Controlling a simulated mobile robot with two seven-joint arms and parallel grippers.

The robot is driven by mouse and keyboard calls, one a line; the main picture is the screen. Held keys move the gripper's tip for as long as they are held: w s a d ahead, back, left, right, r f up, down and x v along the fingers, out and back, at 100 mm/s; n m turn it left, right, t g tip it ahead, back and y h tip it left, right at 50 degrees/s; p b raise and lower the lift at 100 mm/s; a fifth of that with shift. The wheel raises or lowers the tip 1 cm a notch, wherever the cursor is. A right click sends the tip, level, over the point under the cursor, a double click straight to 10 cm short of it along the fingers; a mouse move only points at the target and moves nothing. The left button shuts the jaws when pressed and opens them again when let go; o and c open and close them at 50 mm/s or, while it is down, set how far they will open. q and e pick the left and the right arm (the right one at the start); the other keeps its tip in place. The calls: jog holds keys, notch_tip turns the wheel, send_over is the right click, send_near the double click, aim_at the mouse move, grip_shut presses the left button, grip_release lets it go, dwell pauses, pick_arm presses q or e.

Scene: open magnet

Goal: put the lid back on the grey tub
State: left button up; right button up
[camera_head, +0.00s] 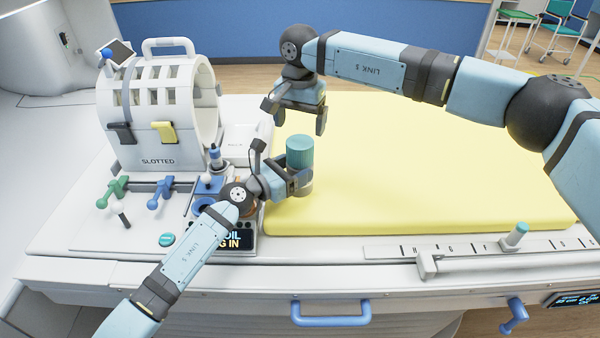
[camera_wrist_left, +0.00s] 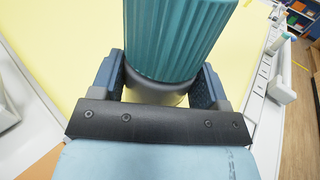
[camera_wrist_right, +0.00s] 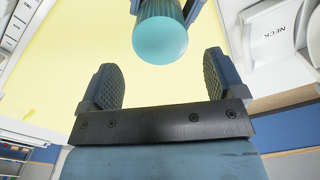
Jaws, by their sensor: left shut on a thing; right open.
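The teal ribbed lid (camera_head: 300,152) sits on top of the grey tub (camera_wrist_left: 155,94), upright and roughly in line with it. Whether it is fully seated or screwed tight I cannot tell. My left gripper (camera_head: 290,185) is shut around the tub, just below the lid, at the left edge of the yellow pad. The lid fills the top of the left wrist view (camera_wrist_left: 180,35). My right gripper (camera_head: 300,120) is open and empty, behind and above the lid. In the right wrist view the lid's round top (camera_wrist_right: 160,40) lies beyond the open fingers, not touching them.
The yellow pad (camera_head: 420,160) is bare to the right. A white slotted coil (camera_head: 158,105) stands at the left, with green and blue levers (camera_head: 158,195) in front. A panel with a dark display (camera_head: 240,240) lies beside my left gripper. A ruler rail (camera_head: 470,250) runs along the front.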

aim_at(300, 141)
jog(key=shift+f, duration=0.2)
jog(key=shift+f, duration=3.95)
jog(key=c, duration=0.9)
jog(key=o, duration=1)
jog(key=shift+r, duration=2.3)
jog(key=shift+o, duration=0.6)
notch_tip(300, 141, up, 12)
